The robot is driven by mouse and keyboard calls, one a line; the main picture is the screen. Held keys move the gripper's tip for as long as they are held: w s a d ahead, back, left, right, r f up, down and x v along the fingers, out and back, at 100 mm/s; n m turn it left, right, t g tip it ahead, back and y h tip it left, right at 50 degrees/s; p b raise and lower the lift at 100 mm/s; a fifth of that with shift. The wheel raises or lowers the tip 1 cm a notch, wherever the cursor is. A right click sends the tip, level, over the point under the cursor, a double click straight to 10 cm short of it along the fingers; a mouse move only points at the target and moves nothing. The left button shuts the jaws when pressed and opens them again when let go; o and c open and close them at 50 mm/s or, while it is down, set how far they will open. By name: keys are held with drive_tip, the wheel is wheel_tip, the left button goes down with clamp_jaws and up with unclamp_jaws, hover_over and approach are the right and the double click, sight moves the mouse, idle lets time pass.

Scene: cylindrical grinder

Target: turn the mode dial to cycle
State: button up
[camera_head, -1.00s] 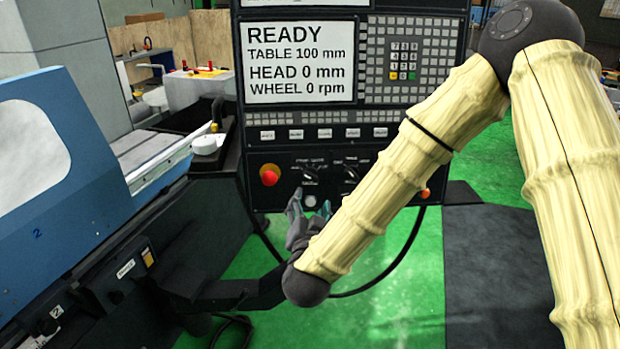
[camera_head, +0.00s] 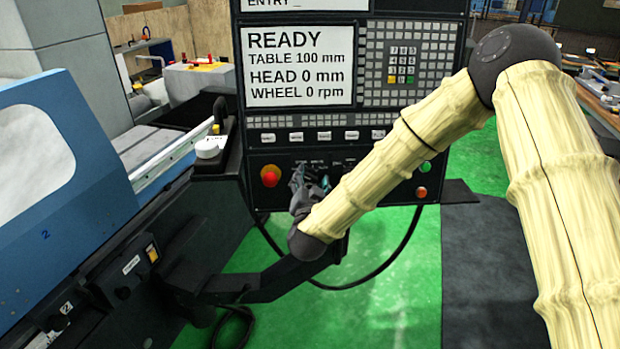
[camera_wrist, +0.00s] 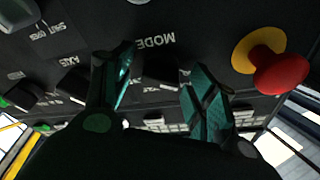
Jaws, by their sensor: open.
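In the wrist view the panel appears upside down. The black mode dial (camera_wrist: 160,73), beside the white word MODE, lies between the two teal-padded fingers of my gripper (camera_wrist: 161,63). The fingers stand apart, one on each side of the dial; I cannot tell whether either touches it. The dial's pointer setting is not readable. In the head view my gripper (camera_head: 311,178) is at the lower part of the black control panel (camera_head: 347,195), right of the red stop button, and it hides the mode dial.
The red emergency stop (camera_wrist: 280,73) on its yellow ring stands out close beside one finger. An AXIS knob (camera_wrist: 72,84) is on the other side. The screen (camera_head: 298,66) reads READY. Green and red buttons (camera_head: 422,191) sit at the panel's right. A blue machine cover (camera_head: 60,150) is at left.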

drive_tip(key=c, duration=1)
drive_tip(key=shift+w+f+m+b, duration=0.1)
drive_tip(key=shift+f+m+b, duration=0.05)
drive_tip(key=shift+m+b, duration=0.35)
drive_tip(key=m+g+b, duration=0.1)
drive_tip(key=m+b, duration=0.4)
drive_tip(key=m+g+h+b, duration=0.1)
drive_tip(key=m+b, duration=0.5)
drive_tip(key=shift+m+h, duration=0.3)
drive_tip(key=shift+r+m+g+b, duration=0.15)
drive_tip(key=shift+m+g+b, duration=0.1)
drive_tip(key=shift+m+b, duration=0.7)
drive_tip(key=shift+r+m+g+b, duration=0.15)
drive_tip(key=shift+m+g+b, duration=0.1)
drive_tip(key=shift+m+b, duration=0.7)
